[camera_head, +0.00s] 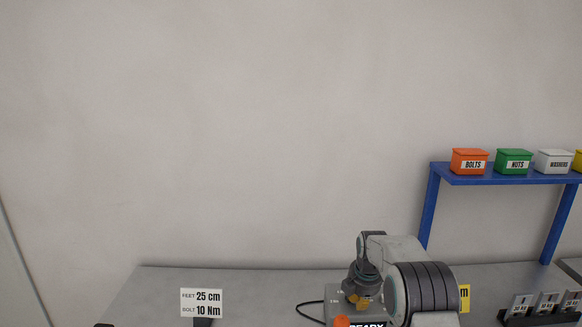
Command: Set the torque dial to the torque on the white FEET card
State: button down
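The white FEET card (201,303) stands at the left of the bench and reads "FEET 25 cm" and "BOLT 10 Nm". A grey box (334,310) with an orange knob (342,321) and a partly cut-off "READY" label (366,325) sits at the bottom edge. I cannot make out a torque dial or its setting; my arm and the frame edge hide part of this box. My gripper (361,300) points down over or in front of the box. Its fingers are too small and blended with the box to show whether they are open or touching anything.
A yellow card (464,298) is mostly hidden behind my arm; only an "m" shows. A blue shelf (434,205) holds orange, green, white and yellow bins. The grey bench (150,290) is clear around the white card.

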jog(key=shift+s+a+f+b, duration=0.2)
jog(key=shift+a+b, duration=0.1)
jog(key=shift+a, duration=0.4)
jog(key=shift+w+a+r, duration=0.15)
jog(key=shift+a, duration=0.15)
jog(key=shift+w+a+r, duration=0.2)
jog(key=shift+a+r, duration=0.1)
jog(key=shift+r, duration=0.05)
dwell(0.4)
jog(key=shift+s+a+b, duration=0.15)
jog(key=shift+s+b, duration=0.05)
jog(key=shift+b, duration=0.15)
jog(key=shift+w+p+v, duration=0.2)
jog(key=shift+p+v, duration=0.95)
jog(key=shift+v, duration=0.2)
jog(key=shift+w+p+v, duration=0.2)
jog(key=shift+p+v, duration=0.95)
jog(key=shift+v, duration=0.2)
jog(key=shift+r, duration=0.1)
jog(key=c, duration=2)
grip_release()
